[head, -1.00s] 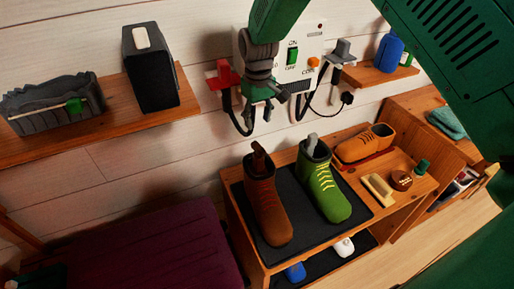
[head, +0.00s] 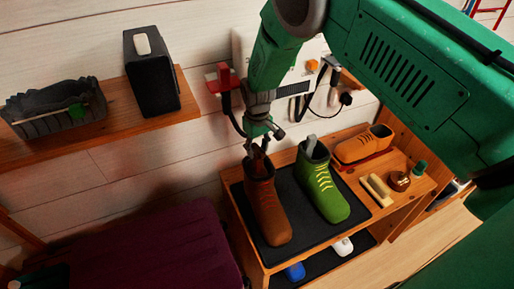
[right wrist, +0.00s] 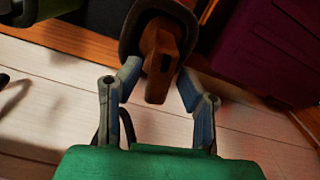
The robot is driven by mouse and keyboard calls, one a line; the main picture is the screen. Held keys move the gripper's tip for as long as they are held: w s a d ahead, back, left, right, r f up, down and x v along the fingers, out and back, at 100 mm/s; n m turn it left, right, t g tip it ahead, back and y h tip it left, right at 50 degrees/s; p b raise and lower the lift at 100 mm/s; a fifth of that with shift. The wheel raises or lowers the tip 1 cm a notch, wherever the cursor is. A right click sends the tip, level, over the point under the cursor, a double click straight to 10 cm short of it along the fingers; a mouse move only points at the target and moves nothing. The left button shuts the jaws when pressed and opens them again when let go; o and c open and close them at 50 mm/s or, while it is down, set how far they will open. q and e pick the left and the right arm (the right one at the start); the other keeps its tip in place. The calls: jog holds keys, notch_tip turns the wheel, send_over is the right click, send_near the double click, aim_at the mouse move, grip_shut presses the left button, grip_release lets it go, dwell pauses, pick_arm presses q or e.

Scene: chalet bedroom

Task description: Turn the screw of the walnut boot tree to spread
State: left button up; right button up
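The brown boot (head: 266,208) stands upright on a dark mat on the wooden bench. The walnut boot tree (head: 258,163) sticks up out of its opening, and its brown end also shows in the right wrist view (right wrist: 158,65). My right gripper (head: 263,137) is just above the boot's opening, pointing down. In the right wrist view my right gripper (right wrist: 160,82) is open, with a finger on each side of the boot tree's end and visible gaps. The screw itself cannot be made out. A dark shape at the bottom left of the head view may be my left gripper (head: 42,277); its fingers are unclear.
A green boot (head: 322,188) with a grey insert stands close to the right on the mat (head: 283,243). A tan shoe (head: 362,145), a brush (head: 377,190) and a round tin (head: 399,180) lie further right. A purple seat (head: 150,250) is at left.

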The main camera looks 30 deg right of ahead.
aim_at(258, 147)
grip_shut()
jog(key=shift+m+b, duration=0.3)
jog(key=shift+m, duration=1)
jog(key=shift+o, duration=2)
grip_release()
jog(key=shift+r, duration=0.4)
notch_tip(258, 147, up, 11)
